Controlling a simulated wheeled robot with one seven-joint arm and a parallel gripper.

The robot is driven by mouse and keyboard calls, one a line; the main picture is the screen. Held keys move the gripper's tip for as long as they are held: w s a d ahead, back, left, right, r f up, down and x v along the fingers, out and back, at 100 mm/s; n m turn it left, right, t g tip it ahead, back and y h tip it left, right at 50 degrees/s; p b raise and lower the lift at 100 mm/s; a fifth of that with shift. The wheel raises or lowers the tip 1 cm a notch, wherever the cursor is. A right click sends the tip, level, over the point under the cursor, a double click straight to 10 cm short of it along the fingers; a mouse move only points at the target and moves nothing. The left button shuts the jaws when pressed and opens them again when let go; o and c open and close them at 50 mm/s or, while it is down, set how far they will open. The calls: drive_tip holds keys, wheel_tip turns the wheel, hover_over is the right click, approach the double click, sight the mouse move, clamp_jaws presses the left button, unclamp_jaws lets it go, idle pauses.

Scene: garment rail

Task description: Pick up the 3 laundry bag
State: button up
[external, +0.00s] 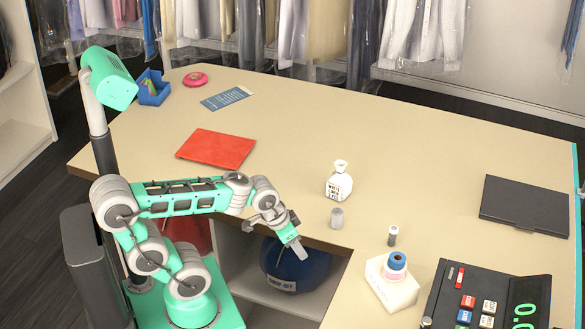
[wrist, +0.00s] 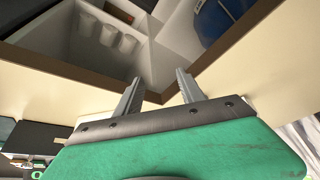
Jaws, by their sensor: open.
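A round blue bag (external: 297,265) with white lettering sits on a shelf below the counter. A dark red bag (external: 188,232) is further left below the counter, mostly hidden behind my arm. I cannot make out a number 3 on either bag. My gripper (external: 299,250) is at the counter's front edge, pointing down, in front of the upper part of the blue bag in the external view. In the wrist view my gripper (wrist: 160,78) has its fingers apart with nothing between them. The blue bag (wrist: 212,22) shows only partly there, at the upper right.
The beige counter (external: 390,150) overhangs the shelves. Garments (external: 330,30) hang behind.

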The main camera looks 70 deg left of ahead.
sight(344, 173)
drive_tip(key=w+a+t+y+b, duration=0.1)
drive_tip(key=w+a+t, duration=0.1)
drive_tip(key=w+a, duration=0.2)
drive_tip(key=w+a+f+t+y+b, duration=0.1)
drive_tip(key=w+a, duration=0.3)
drive_tip(key=a, duration=0.2)
drive_tip(key=w+a+f+n+t+y+b, duration=0.1)
drive_tip(key=w+a+t, duration=0.1)
drive_tip(key=w+a, duration=0.3)
drive_tip(key=shift+f+t, duration=0.25)
drive_tip(key=shift+t, duration=0.05)
drive_tip(key=w+a+t+b, duration=0.1)
drive_tip(key=w+a+r+t+y+b, duration=0.1)
drive_tip(key=w+b, duration=0.1)
drive_tip(key=w+a+r+n+t+b, duration=0.1)
drive_tip(key=w+t+b, duration=0.1)
drive_tip(key=shift+w+a, duration=0.15)
drive_tip(key=shift+a, duration=0.05)
drive_tip(key=w+a+r+t, duration=0.1)
drive_tip(key=w, duration=0.2)
drive_tip(key=w+a+r+n+t+y, duration=0.1)
drive_tip(key=w+a, duration=0.1)
drive_tip(key=w, duration=0.1)
drive_tip(key=w+a+r, duration=0.1)
drive_tip(key=w+r, duration=0.1)
drive_tip(key=w, duration=0.1)
drive_tip(key=shift+w+a+r+n+t+y, duration=0.1)
drive_tip(key=shift+w+a+n+t+y, duration=0.05)
drive_tip(key=shift+a+n+t+y, duration=0.2)
clamp_jaws()
